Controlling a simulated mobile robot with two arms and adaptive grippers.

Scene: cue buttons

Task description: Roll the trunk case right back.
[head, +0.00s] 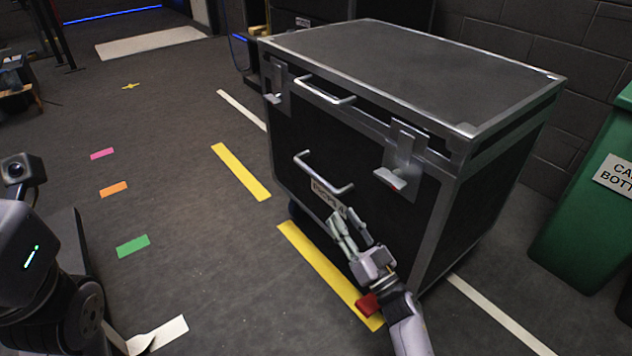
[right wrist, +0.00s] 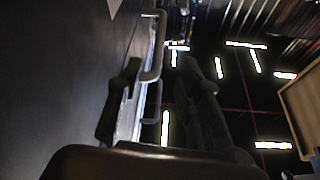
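The trunk case (head: 350,150) is a large black box with metal edges, standing at the centre of the head view. Its front has an upper handle (head: 326,96), a lower handle (head: 322,178) and two metal latches (head: 402,165). My right gripper (head: 346,219) is at the case's front, just below the lower handle. In the right wrist view its dark fingers (right wrist: 162,95) stand apart, with a metal handle (right wrist: 152,60) in line with the gap. I cannot tell whether they touch it. My left arm shows at the left edge of the head view; its gripper is out of sight.
Yellow tape strips (head: 240,172) and white lines (head: 500,318) mark the floor around the case. Pink, orange and green tape (head: 133,246) lies to the left. A green bin (head: 590,215) stands at right. A block wall is behind the case. The left floor is mostly clear.

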